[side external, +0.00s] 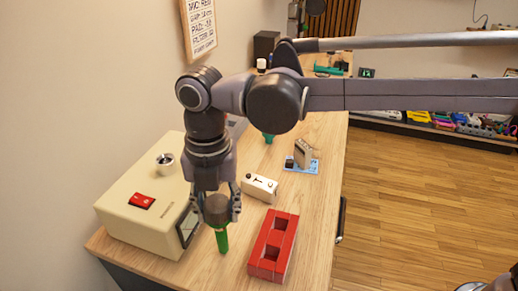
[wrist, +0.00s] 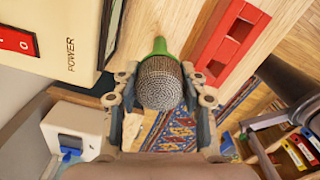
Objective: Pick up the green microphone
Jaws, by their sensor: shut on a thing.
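The green microphone (side external: 221,238) stands roughly upright below my gripper (side external: 217,212) near the front of the wooden table. Its dark mesh head is between the fingers, and its green body shows beneath them. In the wrist view, the grey mesh head of the microphone (wrist: 160,83) fills the gap between the two fingers of my gripper (wrist: 160,98), with green showing beyond it. My gripper is shut on the head. I cannot tell whether the microphone's lower end touches the table.
A cream power box (side external: 150,205) with a red switch stands close on the left. A red brick-like block (side external: 272,246) is close on the right. A small white box (side external: 259,187) lies behind. Another green item (side external: 268,138) shows farther back. The table's right edge has a handle.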

